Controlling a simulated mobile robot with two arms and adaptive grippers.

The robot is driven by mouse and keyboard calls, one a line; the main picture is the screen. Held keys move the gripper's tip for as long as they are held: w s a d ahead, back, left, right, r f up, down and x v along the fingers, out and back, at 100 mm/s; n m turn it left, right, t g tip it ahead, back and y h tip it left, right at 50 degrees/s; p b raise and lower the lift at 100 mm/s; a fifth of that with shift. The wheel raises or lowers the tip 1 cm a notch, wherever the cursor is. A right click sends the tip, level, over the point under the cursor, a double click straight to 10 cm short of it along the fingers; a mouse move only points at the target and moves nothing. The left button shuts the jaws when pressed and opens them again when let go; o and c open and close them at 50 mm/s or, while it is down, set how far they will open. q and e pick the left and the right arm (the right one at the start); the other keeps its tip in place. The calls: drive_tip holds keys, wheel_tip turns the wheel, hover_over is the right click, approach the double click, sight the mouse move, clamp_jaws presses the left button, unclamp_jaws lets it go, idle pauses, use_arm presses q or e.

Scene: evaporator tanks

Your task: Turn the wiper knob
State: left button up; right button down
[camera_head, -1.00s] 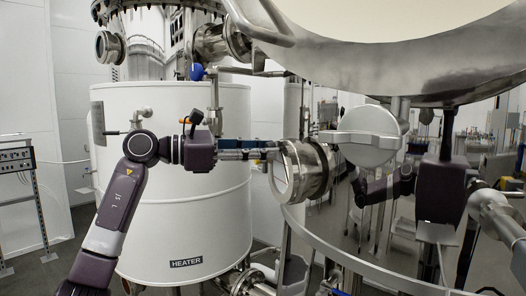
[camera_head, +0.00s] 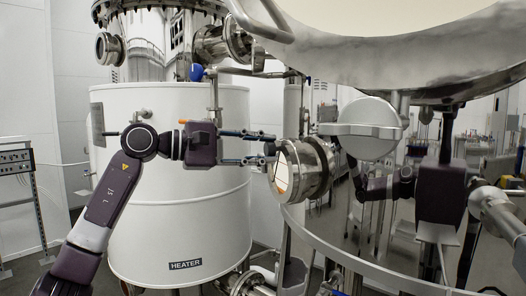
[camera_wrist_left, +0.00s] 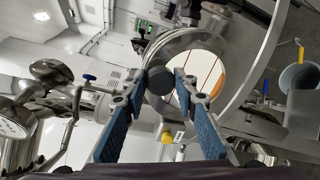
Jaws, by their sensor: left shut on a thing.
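The wiper knob (camera_wrist_left: 160,80) is a dark round cap in front of the round sight glass, seen in the wrist view. My left gripper (camera_wrist_left: 160,77) has its two blue-padded fingers on either side of the knob and is shut on it. In the head view my left gripper (camera_head: 272,148) reaches in from the left, its fingers one above the other, with the tips at the metal sight-glass fitting (camera_head: 312,170). The knob is too small to make out clearly there. My right gripper is not in view.
The white heater tank (camera_head: 180,225) stands behind my left arm. The polished vessel (camera_head: 345,225) is at the right, with reflections in its wall and a round grey cover (camera_head: 368,128) beside the fitting. A curved rail (camera_head: 345,262) runs below.

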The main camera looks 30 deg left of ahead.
use_arm(q)
drive_tip(key=m, duration=0.3)
drive_tip(key=m+b, duration=0.1)
drive_tip(key=m, duration=0.1)
drive_tip(key=shift+d+f+y, duration=0.1)
drive_tip(key=shift+f+y, duration=0.15)
drive_tip(key=shift+y, duration=0.05)
drive_tip(key=shift+m, duration=0.4)
drive_tip(key=o, duration=1.2)
drive_tip(key=shift+c, duration=0.2)
drive_tip(key=shift+s+r, duration=0.1)
drive_tip(key=v, duration=1.2)
